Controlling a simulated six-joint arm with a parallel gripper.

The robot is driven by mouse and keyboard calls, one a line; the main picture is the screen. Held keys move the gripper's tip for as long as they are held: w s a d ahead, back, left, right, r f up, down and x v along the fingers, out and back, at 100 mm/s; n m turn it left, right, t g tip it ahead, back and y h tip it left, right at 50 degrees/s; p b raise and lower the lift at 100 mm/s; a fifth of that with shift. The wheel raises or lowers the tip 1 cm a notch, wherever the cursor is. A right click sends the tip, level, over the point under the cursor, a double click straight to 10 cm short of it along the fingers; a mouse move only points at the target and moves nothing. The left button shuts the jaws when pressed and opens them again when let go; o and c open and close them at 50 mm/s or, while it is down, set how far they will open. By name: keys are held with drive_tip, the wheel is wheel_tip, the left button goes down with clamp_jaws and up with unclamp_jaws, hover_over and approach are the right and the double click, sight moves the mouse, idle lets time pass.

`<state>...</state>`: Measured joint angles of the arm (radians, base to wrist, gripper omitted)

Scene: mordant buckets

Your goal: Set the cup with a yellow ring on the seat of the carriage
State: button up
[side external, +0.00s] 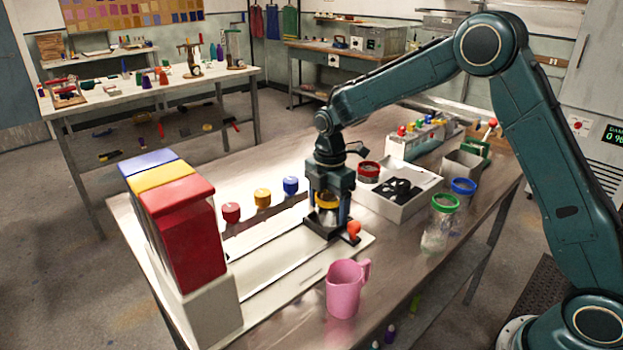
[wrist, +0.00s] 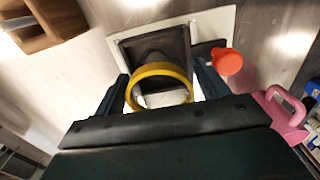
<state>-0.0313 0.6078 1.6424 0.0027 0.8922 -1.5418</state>
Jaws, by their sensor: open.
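The cup with a yellow ring (side external: 327,201) is between the fingers of my gripper (side external: 328,212), upright at the carriage (side external: 318,229). The carriage is a dark square holder with an orange knob (side external: 353,229) on a pale rail. In the wrist view the yellow ring (wrist: 162,69) lies between my two fingers (wrist: 160,92), which are spread on either side of it. The dark carriage frame (wrist: 120,47) shows around and beyond the cup. The cup's base looks to be within the seat, but its contact there is partly hidden.
A pink mug (side external: 343,292) stands close in front of the rail. Red, yellow and blue bins (side external: 185,235) stand at the rail's left end.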

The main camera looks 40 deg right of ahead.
wheel_tip(320, 180, up, 12)
idle(0.6)
drive_tip(key=shift+r, duration=0.1)
idle(0.4)
drive_tip(key=s+d+r+m+t, duration=0.1)
drive_tip(key=s+r+m, duration=0.3)
drive_tip(key=s, duration=0.4)
drive_tip(key=s+r+m+t, duration=0.2)
drive_tip(key=s+r+m, duration=0.3)
drive_tip(key=s, duration=0.3)
drive_tip(key=s+f+m+t, duration=0.2)
drive_tip(key=s+m, duration=0.7)
drive_tip(key=s, duration=0.6)
drive_tip(key=shift+s+d+f+t, duration=0.25)
drive_tip(key=shift+s+f+t, duration=0.1)
drive_tip(key=shift+f, duration=0.55)
